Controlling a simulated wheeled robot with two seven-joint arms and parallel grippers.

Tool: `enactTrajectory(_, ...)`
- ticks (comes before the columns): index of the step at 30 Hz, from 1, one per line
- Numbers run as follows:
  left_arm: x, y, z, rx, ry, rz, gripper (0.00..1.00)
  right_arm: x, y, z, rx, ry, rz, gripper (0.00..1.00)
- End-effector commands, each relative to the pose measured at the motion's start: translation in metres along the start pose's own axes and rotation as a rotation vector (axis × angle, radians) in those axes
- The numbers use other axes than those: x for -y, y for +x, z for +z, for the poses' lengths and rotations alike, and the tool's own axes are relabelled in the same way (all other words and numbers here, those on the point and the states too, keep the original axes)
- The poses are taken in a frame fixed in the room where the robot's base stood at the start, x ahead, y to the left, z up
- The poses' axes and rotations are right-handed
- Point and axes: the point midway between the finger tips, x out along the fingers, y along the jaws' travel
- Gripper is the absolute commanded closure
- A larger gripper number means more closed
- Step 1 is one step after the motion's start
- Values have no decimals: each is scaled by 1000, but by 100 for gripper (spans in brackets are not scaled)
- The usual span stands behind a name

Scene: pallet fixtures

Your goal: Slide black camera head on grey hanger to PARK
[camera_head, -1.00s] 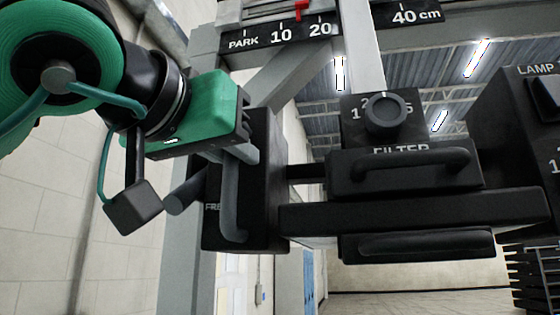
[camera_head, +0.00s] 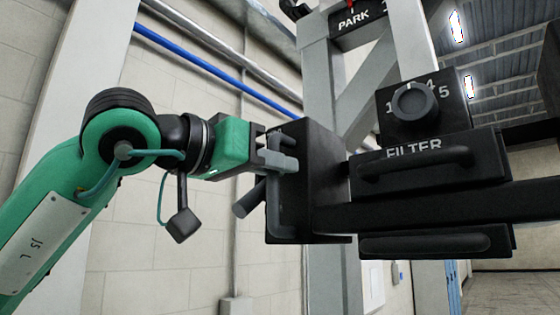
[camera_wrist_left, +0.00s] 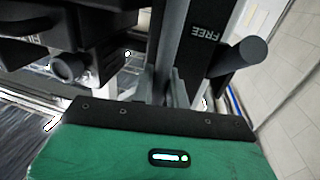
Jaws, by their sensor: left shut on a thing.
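The black camera head (camera_head: 330,150) hangs on the grey hanger (camera_head: 410,40), with a FILTER drawer and numbered knob on it. My left gripper (camera_head: 277,158) is shut on the upright grey handle (camera_head: 273,205) at the head's left side. In the left wrist view the fingers (camera_wrist_left: 165,88) close around the handle (camera_wrist_left: 176,40). A dark round lever (camera_head: 249,198) sticks out beside the handle; in the wrist view the word FREE shows near it. The scale's PARK mark (camera_head: 353,19) is at the top, with a bit of red above it, mostly cut off. My right gripper is not in view.
A grey upright and diagonal brace (camera_head: 322,80) stand behind the head. A pale wall with blue and grey pipes (camera_head: 215,65) lies to the left. Free space shows below the head.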

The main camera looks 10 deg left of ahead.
Motion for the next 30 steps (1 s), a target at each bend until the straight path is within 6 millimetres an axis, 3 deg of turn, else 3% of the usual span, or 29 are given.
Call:
enactTrajectory(3,2,0,-1,-2,-2,-5,100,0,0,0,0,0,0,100)
enactTrajectory(4,3,0,-1,-2,-2,-5,83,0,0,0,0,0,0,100)
enactTrajectory(7,2,0,-1,-2,-2,-5,66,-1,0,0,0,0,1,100)
enactTrajectory(15,1,-1,-1,-2,-1,-2,66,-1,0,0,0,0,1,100)
enactTrajectory(19,1,-10,0,-3,-1,-2,66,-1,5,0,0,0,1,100)
enactTrajectory(30,3,-90,2,-5,-2,-5,66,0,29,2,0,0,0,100)
